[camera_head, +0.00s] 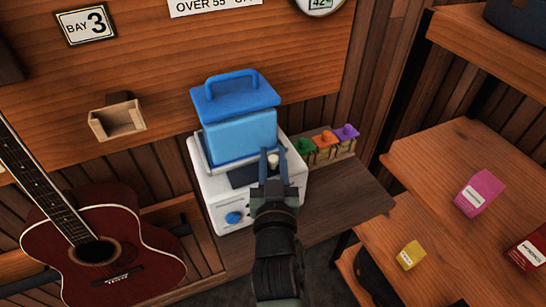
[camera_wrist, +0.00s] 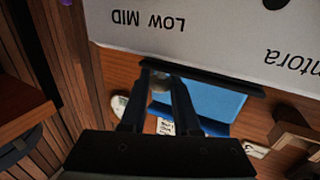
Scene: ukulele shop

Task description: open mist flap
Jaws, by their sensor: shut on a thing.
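A humidifier with a white base (camera_head: 215,195) and a blue tank (camera_head: 240,138) stands on a wooden shelf. A dark flat piece (camera_head: 243,177), which looks like the mist flap, lies at the base's front below the tank. It also shows edge-on as a dark strip (camera_wrist: 205,75) in the wrist view. My gripper (camera_head: 273,158) is at the right end of this piece, with its fingers shut on a small cream knob (camera_head: 273,161). The knob shows between the fingertips in the wrist view (camera_wrist: 160,83). Whether the knob joins the flap is hidden. A blue dial (camera_head: 234,218) is on the base.
Green, orange and purple pieces (camera_head: 325,140) sit in a wooden rack right of the humidifier. A red ukulele (camera_head: 100,250) is at the left. A wooden holder (camera_head: 118,119) is on the wall. Shelves at right hold a pink box (camera_head: 479,193) and a yellow box (camera_head: 410,255).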

